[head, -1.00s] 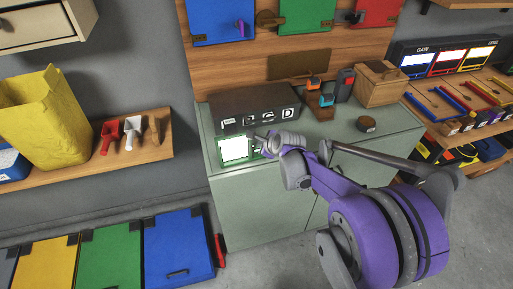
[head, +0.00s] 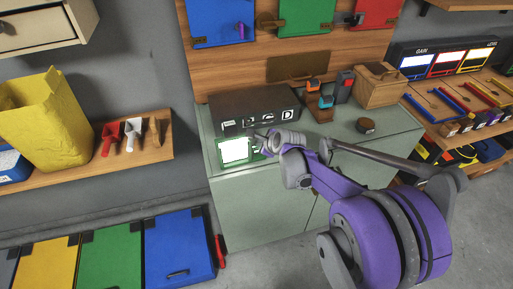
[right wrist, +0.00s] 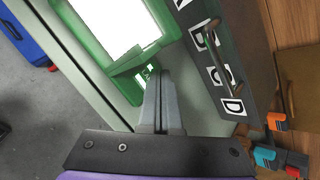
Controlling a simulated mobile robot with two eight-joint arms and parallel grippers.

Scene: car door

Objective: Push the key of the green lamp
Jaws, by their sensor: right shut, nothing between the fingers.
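The green lamp (head: 235,150) stands at the left front of the grey-green cabinet top, its white panel glowing. It fills the upper left of the right wrist view (right wrist: 112,22) as a green frame around a bright panel. Its key (right wrist: 146,75) is on a small green section beside the panel, partly hidden by my fingers. My right gripper (head: 258,140) is shut and empty, at the right side of the lamp. In the right wrist view its fingertips (right wrist: 157,72) are right at the key; I cannot tell whether they touch. My left gripper is out of view.
A dark box (head: 260,107) with lettered labels and a handle stands behind the lamp. Orange and blue-topped items (head: 325,101), a wooden box (head: 380,85) and a small round brown item (head: 366,125) stand to the right on the cabinet (head: 395,135).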

